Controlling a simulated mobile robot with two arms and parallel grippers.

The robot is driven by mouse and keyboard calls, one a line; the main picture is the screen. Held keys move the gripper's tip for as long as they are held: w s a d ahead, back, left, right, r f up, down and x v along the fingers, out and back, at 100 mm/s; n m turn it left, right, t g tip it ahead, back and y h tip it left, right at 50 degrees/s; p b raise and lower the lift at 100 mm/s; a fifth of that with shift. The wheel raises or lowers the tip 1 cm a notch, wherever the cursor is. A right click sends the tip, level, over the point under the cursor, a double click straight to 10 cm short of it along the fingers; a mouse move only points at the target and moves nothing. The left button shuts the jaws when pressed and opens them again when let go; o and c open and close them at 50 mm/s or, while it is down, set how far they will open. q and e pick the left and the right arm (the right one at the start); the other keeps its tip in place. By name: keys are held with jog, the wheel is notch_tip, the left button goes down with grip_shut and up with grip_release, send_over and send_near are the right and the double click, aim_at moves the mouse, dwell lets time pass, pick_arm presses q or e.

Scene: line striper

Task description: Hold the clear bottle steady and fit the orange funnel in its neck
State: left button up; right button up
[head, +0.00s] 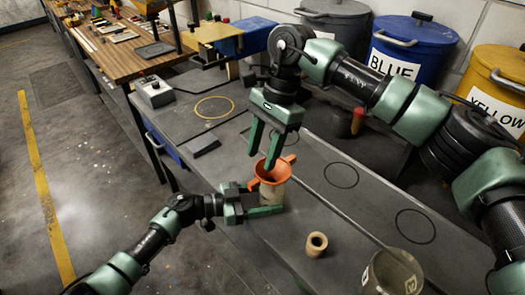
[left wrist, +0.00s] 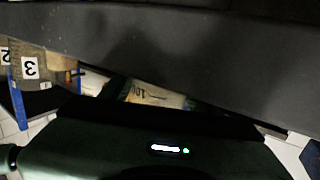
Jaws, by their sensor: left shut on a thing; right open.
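The clear bottle (head: 272,195) stands on the grey bench, its upper part hidden under the orange funnel. My left gripper (head: 264,207) is shut on the bottle low on its body, coming from the left. In the left wrist view a pale labelled surface (left wrist: 155,96), probably the bottle, shows above the dark gripper body. The orange funnel (head: 274,170) sits mouth up at the bottle's top, a tab out to the right. Its spout is hidden, so I cannot tell how deep it is in the neck. My right gripper (head: 265,152) is open, pointing down, its fingertips at the funnel's rim.
A tan ring-shaped piece (head: 316,244) and a grey can (head: 392,274) stand at the front right. Grey, blue (head: 413,50) and yellow lidded bins line the wall. A dark block (head: 203,147) and grey control box (head: 154,92) lie left. Bench areas with painted circles are bare.

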dwell(0.3)
pick_arm(q)
jog(key=o, duration=1.1)
jog(key=shift+c, duration=0.2)
jog(key=shift+a, duration=0.1)
